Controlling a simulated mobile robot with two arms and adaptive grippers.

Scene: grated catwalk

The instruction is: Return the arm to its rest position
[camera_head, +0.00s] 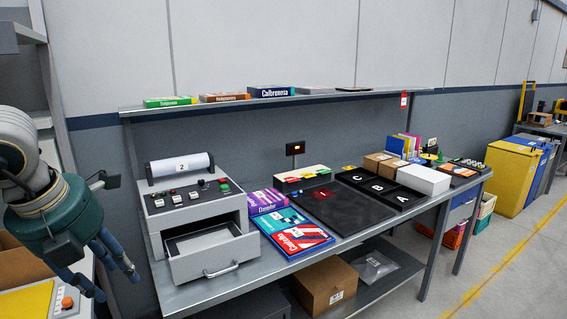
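My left arm comes in from the left edge, its green and white wrist in front of the left end of the workbench (190,296). My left gripper (116,286) hangs from it with blue fingers pointing down and to the right. The fingers are spread apart with nothing visible between them. The gripper is in the air left of the grey control box (162,226), apart from it. My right arm and gripper are not in view.
The control box has an open drawer (222,271) jutting forward. Flat boxes (293,232), a dark mat (345,212) and black trays marked A, B and C (402,199) cover the bench. A shelf (225,104) runs above. A yellow panel (28,302) lies below my arm.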

